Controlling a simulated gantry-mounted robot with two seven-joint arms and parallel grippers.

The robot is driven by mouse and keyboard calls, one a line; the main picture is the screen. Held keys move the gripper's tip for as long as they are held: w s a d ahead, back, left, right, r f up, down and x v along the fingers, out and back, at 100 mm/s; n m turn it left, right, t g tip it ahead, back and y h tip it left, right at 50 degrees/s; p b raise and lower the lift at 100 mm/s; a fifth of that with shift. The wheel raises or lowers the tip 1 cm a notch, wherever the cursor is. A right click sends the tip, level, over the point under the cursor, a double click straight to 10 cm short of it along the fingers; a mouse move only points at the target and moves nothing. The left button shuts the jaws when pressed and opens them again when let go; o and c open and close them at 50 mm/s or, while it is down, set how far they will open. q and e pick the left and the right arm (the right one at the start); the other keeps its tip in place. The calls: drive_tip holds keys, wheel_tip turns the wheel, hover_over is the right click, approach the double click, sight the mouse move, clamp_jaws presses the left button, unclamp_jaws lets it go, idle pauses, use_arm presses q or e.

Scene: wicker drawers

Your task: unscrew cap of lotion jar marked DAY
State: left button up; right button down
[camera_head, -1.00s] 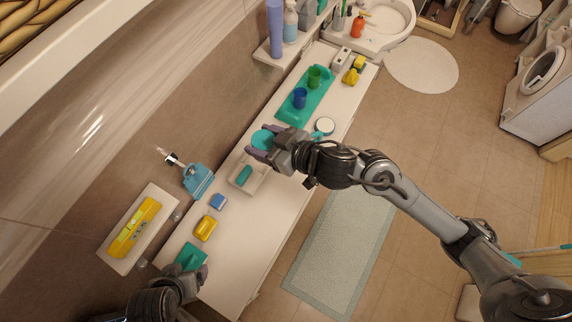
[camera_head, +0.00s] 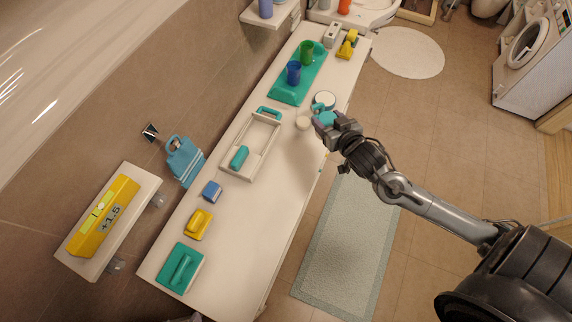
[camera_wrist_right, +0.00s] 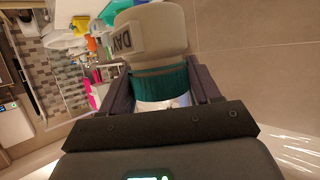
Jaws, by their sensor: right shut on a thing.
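The lotion jar (camera_wrist_right: 155,30) marked DAY has a cream body and a teal ribbed cap (camera_wrist_right: 160,82). In the right wrist view the cap lies between the two fingers of my right gripper (camera_wrist_right: 160,90), with the body beyond it and against it. In the head view my right gripper (camera_head: 330,121) is shut on the teal cap, near the counter's right edge. The cream jar body (camera_head: 303,120) shows just left of the fingertips. Whether the jar touches the counter is hard to tell. My left gripper is not in view.
A white tray (camera_head: 264,118) with a teal item (camera_head: 239,156) is left of the jar. A round white-topped item (camera_head: 323,98) is close behind my right gripper. A teal tray (camera_head: 286,96) holds cups farther back. The counter (camera_head: 240,222) has free room in front.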

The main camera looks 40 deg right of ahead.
drive_tip(key=f, duration=0.2)
drive_tip(key=s+f+b, duration=0.1)
drive_tip(key=s+f, duration=0.1)
drive_tip(key=f, duration=0.1)
drive_tip(key=shift+s+d+f+b, duration=0.1)
drive_tip(key=shift+d+f+b, duration=0.2)
drive_tip(key=shift+d+b, duration=0.05)
drive_tip(key=shift+a+f, duration=0.1)
drive_tip(key=shift+f, duration=0.2)
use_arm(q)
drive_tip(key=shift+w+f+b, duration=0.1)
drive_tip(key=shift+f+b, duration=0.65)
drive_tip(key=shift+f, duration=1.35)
use_arm(e)
drive_tip(key=shift+w+a+f, duration=0.95)
drive_tip(key=shift+w+f, duration=0.65)
drive_tip(key=shift+f, duration=0.2)
drive_tip(key=shift+w+a+f, duration=1)
drive_tip(key=shift+w+f, duration=0.65)
drive_tip(key=shift+f, duration=0.2)
drive_tip(key=shift+w+a+f, duration=0.95)
drive_tip(key=shift+w+f, duration=0.65)
drive_tip(key=shift+f, duration=0.2)
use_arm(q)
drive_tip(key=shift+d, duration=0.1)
use_arm(e)
drive_tip(key=shift+f, duration=0.1)
drive_tip(key=shift+c, duration=1.1)
unclamp_jaws()
